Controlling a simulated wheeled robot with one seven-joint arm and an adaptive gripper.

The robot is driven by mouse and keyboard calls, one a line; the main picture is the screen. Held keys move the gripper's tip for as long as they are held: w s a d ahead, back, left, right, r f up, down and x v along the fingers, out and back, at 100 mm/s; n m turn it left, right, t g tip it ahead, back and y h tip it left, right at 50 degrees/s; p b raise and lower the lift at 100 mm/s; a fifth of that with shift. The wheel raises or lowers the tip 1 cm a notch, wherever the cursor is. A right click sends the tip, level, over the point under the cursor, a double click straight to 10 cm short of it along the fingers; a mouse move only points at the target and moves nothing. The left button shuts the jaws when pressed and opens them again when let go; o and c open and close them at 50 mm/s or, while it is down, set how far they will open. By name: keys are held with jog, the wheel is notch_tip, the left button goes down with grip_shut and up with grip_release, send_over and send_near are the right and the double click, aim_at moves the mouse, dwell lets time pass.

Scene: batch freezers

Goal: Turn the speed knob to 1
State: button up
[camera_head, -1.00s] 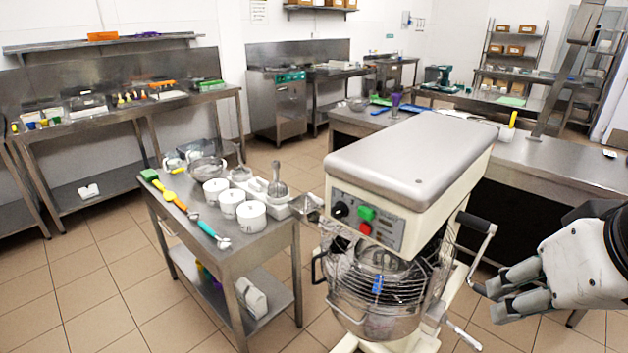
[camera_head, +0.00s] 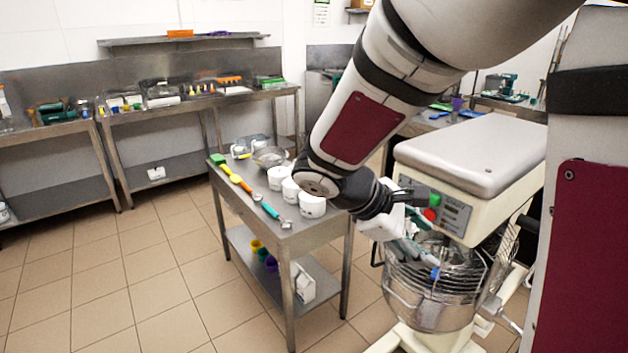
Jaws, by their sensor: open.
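The cream and grey planetary mixer (camera_head: 470,150) stands at the right. Its front control panel (camera_head: 455,218) shows a green button (camera_head: 434,200) and a red button (camera_head: 430,214). The dark speed knob sits at the panel's left end, left of the green button, but my arm and gripper crowd that spot. I cannot read its setting. My gripper (camera_head: 416,238) is open and empty at the lower left of the panel, in front of the mixer and above the bowl guard. Whether its fingers touch anything cannot be told.
The wire guard and steel bowl (camera_head: 425,300) sit below the gripper. A steel cart (camera_head: 290,238) with white tubs (camera_head: 312,205) and scoops (camera_head: 268,210) stands left of the mixer. Benches line the back wall. The tiled floor (camera_head: 150,280) at the front left is clear.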

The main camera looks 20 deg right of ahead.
jog(key=w+a+f+n+t+h+b, duration=0.1)
jog(key=w+f+n+t+h, duration=0.25)
jog(key=w+n, duration=0.4)
jog(key=w+a+f+n+t+h, duration=0.1)
jog(key=w+f+n+t+h, duration=0.3)
jog(key=w, duration=0.6)
jog(key=p+x, duration=0.1)
jog(key=x, duration=1.2)
jog(key=shift+s+d+n, duration=0.2)
jog(key=shift+n, duration=0.15)
jog(key=shift+r+g, duration=0.1)
jog(key=shift+g, duration=0.15)
jog(key=c, duration=1.2)
